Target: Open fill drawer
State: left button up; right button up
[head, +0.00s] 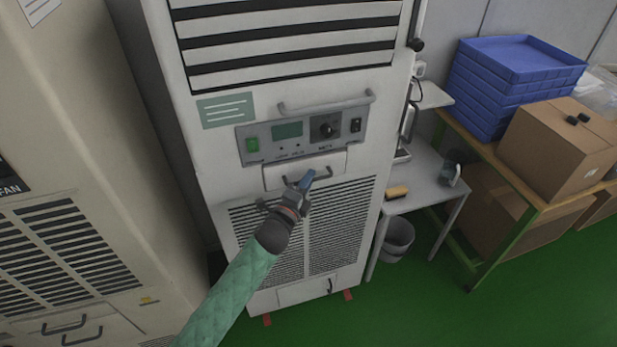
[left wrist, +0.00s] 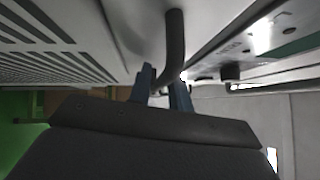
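The fill drawer (head: 275,179) is a small pale panel below the control panel on the front of the tall white machine (head: 290,90). Its grey bar handle (head: 326,173) also shows in the left wrist view (left wrist: 174,40). My left gripper (head: 306,180) is at the left part of this handle. In the left wrist view its two blue fingers (left wrist: 164,90) stand on either side of the handle's bent end, close against it, and look shut on it. The fingers partly hide the handle in the head view. I cannot tell whether the drawer is out at all. My right gripper is not in view.
The control panel (head: 302,133) with a knob and switches lies just above the drawer, with a larger bar handle (head: 325,105) higher up. Vent slats (head: 340,215) lie below. A side table (head: 425,178) and blue trays (head: 520,60) stand to the right. Green floor is clear in front.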

pick_arm(q)
jog(key=shift+w+d, duration=0.1)
jog(key=shift+w, duration=0.1)
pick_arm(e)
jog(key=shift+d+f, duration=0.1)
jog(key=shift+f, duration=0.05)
